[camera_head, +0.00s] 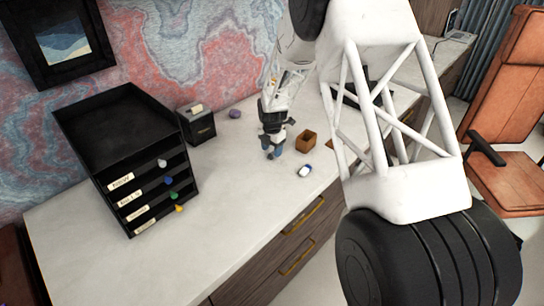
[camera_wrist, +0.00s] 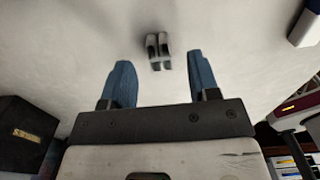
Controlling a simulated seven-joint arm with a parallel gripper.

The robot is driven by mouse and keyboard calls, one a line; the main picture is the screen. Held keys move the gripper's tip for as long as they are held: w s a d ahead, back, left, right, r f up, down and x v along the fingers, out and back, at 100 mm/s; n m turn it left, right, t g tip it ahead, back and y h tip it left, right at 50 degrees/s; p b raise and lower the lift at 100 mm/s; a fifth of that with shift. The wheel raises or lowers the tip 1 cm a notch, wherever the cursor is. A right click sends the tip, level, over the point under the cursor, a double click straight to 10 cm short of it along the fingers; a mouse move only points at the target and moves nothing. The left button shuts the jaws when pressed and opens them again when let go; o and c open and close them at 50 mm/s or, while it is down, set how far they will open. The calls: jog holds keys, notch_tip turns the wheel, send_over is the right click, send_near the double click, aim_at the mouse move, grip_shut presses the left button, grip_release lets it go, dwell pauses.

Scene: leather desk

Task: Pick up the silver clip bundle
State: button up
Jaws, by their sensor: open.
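The silver clip bundle (camera_wrist: 158,50), silver and black, lies on the pale desk top in the wrist view, just beyond the gap between my fingertips. My gripper (camera_wrist: 158,80) is open and empty, with a blue finger on each side and the bundle apart from both. In the head view my gripper (camera_head: 274,152) points down over the middle of the desk. I cannot make out the bundle in the head view; the gripper may hide it.
A brown open box (camera_head: 306,141) and a white-and-blue block (camera_head: 305,171) stand right of my gripper. A black box (camera_head: 197,124), a purple item (camera_head: 235,114) and a black tray rack (camera_head: 130,160) are to the left. The desk's front left is clear.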

jog(key=shift+f, duration=1.1)
jog(key=shift+c, duration=0.3)
jog(key=c, duration=0.9)
